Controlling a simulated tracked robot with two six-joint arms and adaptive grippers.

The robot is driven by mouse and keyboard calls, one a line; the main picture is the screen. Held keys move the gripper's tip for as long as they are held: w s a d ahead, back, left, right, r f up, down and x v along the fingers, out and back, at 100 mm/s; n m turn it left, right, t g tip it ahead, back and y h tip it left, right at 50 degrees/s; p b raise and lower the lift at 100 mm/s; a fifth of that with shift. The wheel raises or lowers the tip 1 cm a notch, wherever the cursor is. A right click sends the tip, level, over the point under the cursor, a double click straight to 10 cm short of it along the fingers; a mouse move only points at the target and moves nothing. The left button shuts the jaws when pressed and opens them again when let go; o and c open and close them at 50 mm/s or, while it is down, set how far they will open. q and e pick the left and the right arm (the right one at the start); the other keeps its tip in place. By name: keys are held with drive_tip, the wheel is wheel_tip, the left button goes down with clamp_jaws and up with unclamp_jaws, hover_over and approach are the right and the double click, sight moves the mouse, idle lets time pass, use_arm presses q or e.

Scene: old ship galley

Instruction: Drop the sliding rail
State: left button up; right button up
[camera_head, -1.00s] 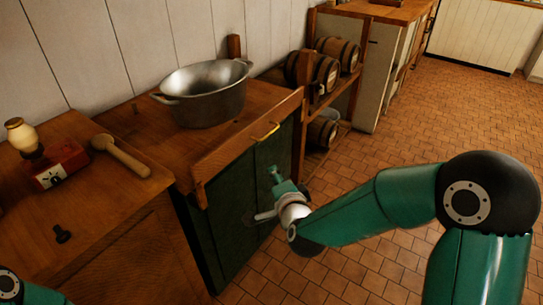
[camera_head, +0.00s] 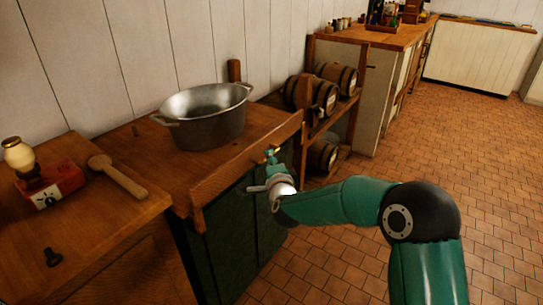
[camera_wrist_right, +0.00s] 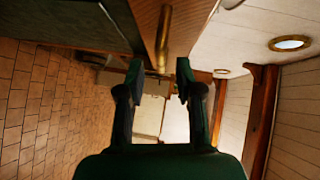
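The sliding rail (camera_head: 230,174) is a long wooden board along the front edge of the counter that holds the pot. It stands up at the edge, above the dark green cabinet front. Its brass handle (camera_wrist_right: 164,38) shows in the right wrist view, just beyond and roughly between my fingertips. In the head view the handle is mostly hidden by my right gripper (camera_head: 270,160), which is at the rail's right part. The right wrist view shows this gripper (camera_wrist_right: 158,75) open, its two fingers apart with nothing held. Contact with the handle cannot be told. My left gripper is out of view.
A metal pot (camera_head: 205,117) stands on the counter behind the rail. Barrels (camera_head: 312,95) fill a rack at the right. The tiled floor (camera_head: 480,150) is clear.

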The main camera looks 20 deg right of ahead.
drive_tip(key=shift+w+d+f, duration=0.1)
drive_tip(key=shift+w+f, duration=0.05)
drive_tip(key=shift+w, duration=0.7)
drive_tip(key=shift+w+d+f, duration=0.1)
drive_tip(key=shift+w, duration=0.75)
clamp_jaws()
